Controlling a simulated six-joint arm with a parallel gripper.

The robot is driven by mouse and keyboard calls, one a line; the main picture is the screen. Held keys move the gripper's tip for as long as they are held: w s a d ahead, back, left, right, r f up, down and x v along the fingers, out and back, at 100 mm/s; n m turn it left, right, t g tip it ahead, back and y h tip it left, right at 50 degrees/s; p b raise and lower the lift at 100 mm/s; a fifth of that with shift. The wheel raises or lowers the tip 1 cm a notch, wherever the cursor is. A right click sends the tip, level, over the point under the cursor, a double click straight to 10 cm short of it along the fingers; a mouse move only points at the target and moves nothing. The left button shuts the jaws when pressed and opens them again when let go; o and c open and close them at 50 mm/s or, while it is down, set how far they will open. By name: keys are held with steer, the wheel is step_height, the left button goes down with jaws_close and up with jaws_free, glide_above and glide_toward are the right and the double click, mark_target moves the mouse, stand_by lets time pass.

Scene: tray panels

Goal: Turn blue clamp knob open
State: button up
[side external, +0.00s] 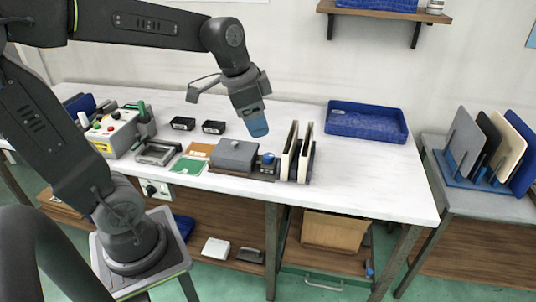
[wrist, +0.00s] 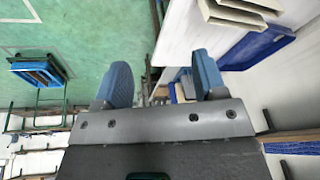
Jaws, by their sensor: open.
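The blue clamp knob (side external: 268,157) is a small round knob on a dark clamp at the front of the white table, between a grey block and the upright panels. My gripper (side external: 257,127) hangs above and slightly left of the knob in the side view, apart from it. The wrist view shows its two blue fingertips (wrist: 163,80) spread with nothing between them. I cannot make out the knob in the wrist view. How far the knob is turned is too small to tell.
The grey block (side external: 235,154) stands left of the knob. Cream upright panels (side external: 290,152) stand close on its right. A blue tray (side external: 367,122) lies farther right. A control box with buttons (side external: 110,132) sits at the left. The table between the panels and blue tray is clear.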

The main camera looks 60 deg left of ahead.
steer(key=w+a+f+m+g, duration=0.1)
steer(key=w+a+f+m, duration=0.1)
steer(key=w+a, duration=0.4)
steer(key=m+h, duration=0.4)
steer(key=m, duration=0.3)
glide_above(268, 155)
steer(key=s+a, duration=0.2)
steer(key=a, duration=0.3)
step_height(268, 155, down, 12)
steer(key=shift+g, duration=0.4)
steer(key=x, duration=1.3)
steer(key=shift+w+f, duration=0.15)
steer(key=shift+f, duration=0.2)
steer(key=shift+c, duration=0.5)
steer(key=c, duration=0.8)
steer(key=n+t, duration=0.1)
steer(key=n, duration=0.2)
steer(key=shift+y, duration=0.4)
steer(key=o, duration=0.9)
steer(key=shift+r, duration=0.1)
